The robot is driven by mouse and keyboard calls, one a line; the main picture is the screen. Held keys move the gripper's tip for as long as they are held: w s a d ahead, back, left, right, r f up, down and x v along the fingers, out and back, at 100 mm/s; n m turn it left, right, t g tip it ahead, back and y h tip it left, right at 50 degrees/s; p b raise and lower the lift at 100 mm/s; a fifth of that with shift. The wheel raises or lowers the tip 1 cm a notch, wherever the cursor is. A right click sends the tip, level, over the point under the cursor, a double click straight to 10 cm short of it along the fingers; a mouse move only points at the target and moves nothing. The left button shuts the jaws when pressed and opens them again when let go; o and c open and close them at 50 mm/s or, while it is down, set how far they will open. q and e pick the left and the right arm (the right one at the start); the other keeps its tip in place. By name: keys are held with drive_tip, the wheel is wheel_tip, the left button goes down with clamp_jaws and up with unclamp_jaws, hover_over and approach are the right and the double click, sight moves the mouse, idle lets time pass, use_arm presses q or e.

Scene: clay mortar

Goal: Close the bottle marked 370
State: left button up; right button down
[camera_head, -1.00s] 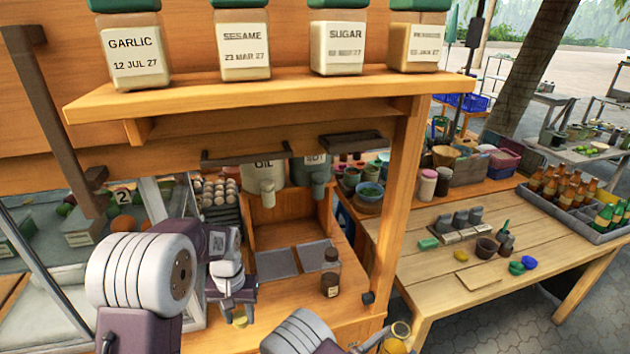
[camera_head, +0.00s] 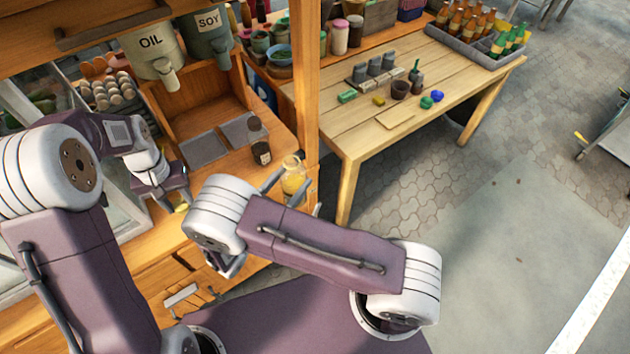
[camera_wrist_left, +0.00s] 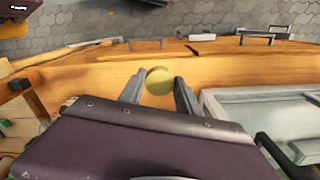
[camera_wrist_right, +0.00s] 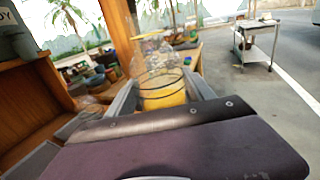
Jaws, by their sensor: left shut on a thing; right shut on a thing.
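My left gripper (camera_head: 178,196) is shut on a round yellow-gold lid (camera_head: 181,207), which also shows between the fingertips in the left wrist view (camera_wrist_left: 159,80). My right gripper (camera_head: 288,192) is shut on a clear glass bottle (camera_head: 293,180) with yellow contents. The right wrist view shows this bottle (camera_wrist_right: 162,92) between the fingers, its top open and no lid on it. I cannot read a mark on it. The lid and the bottle are well apart, the lid to the left in the head view.
A dark-capped bottle (camera_head: 259,140) stands on the wooden stall counter near two grey plates (camera_head: 203,150). Oil (camera_head: 151,55) and soy (camera_head: 206,38) dispensers hang above. A wooden post (camera_head: 305,80) rises behind the held bottle. A side table (camera_head: 440,100) stands to the right.

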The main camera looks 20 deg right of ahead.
drive_tip(key=w+a+r, duration=0.2)
drive_tip(key=a+r, duration=0.3)
drive_tip(key=a, duration=0.4)
drive_tip(key=shift+w+a+r, duration=0.15)
drive_tip(key=shift+w+a, duration=0.15)
drive_tip(key=shift+a, duration=0.05)
